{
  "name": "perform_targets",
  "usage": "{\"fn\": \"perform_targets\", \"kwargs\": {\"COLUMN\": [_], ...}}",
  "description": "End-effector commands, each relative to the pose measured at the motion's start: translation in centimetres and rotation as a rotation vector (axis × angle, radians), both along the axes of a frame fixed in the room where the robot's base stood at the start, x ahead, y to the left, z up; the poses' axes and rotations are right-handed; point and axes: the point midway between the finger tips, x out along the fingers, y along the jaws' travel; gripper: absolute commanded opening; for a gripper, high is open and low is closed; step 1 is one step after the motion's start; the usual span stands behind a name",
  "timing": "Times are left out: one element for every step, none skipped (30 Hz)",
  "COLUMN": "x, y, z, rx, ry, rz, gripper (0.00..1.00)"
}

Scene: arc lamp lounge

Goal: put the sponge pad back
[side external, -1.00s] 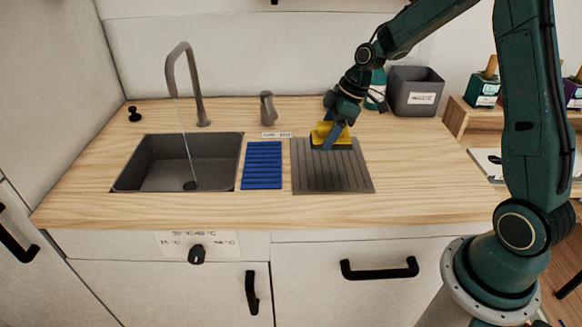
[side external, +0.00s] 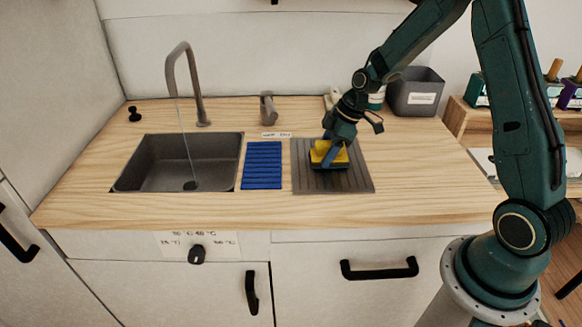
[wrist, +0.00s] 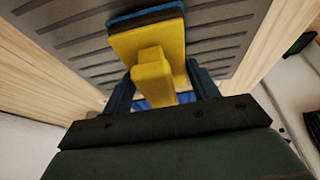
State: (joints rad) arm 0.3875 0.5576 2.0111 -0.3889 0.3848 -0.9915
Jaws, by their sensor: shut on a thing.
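The sponge pad is yellow with a raised yellow grip block and a dark and blue underside (side external: 326,157). In the wrist view the sponge pad (wrist: 150,38) extends out ahead of my fingers. My gripper (side external: 328,148) is shut on its yellow block, and the fingers (wrist: 162,88) stand on either side of it. The pad is over the grey ribbed drainboard (side external: 348,182), low and near its surface. I cannot tell whether it touches. A blue ribbed mat (side external: 262,165) lies between the drainboard and the sink.
The sink (side external: 150,165) with its tall tap (side external: 193,85) is at the left, a thin stream of water falling in it. A small label (side external: 276,135) stands behind the blue mat. A grey bin (side external: 415,92) is at the back right. The front counter strip is clear.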

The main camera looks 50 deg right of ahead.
Motion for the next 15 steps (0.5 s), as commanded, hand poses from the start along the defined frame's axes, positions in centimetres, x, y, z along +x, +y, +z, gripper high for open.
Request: {"fn": "perform_targets", "kwargs": {"x": [0.01, 0.02, 0.01, 0.01, 0.01, 0.00, 0.01, 0.01, 0.01, 0.01, 0.01, 0.01, 0.01, 0.00, 0.00], "y": [0.00, 0.00, 0.00, 0.00, 0.01, 0.00, 0.01, 0.01, 0.01, 0.00, 0.00, 0.00, 0.00, 0.00, 0.00], "z": [0.04, 0.04, 0.04, 0.01, -0.03, -0.12, -0.19, -0.26, -0.31, -0.29, -0.28, -0.28, -0.28, -0.27, -0.27], "rx": [0.000, 0.000, 0.000, 0.000, 0.000, 0.000, 0.000, 0.000, 0.000, 0.000, 0.000, 0.000, 0.000, 0.000, 0.000], "ry": [0.000, 0.000, 0.000, 0.000, 0.000, 0.000, 0.000, 0.000, 0.000, 0.000, 0.000, 0.000, 0.000, 0.000, 0.000], "rz": [0.000, 0.000, 0.000, 0.000, 0.000, 0.000, 0.000, 0.000, 0.000, 0.000, 0.000, 0.000, 0.000, 0.000, 0.000], "gripper": [0.34, 0.34, 0.34, 0.34, 0.34, 0.34, 0.34, 0.34, 0.61, 0.67, 0.73, 0.81, 0.81, 0.81, 0.81]}}
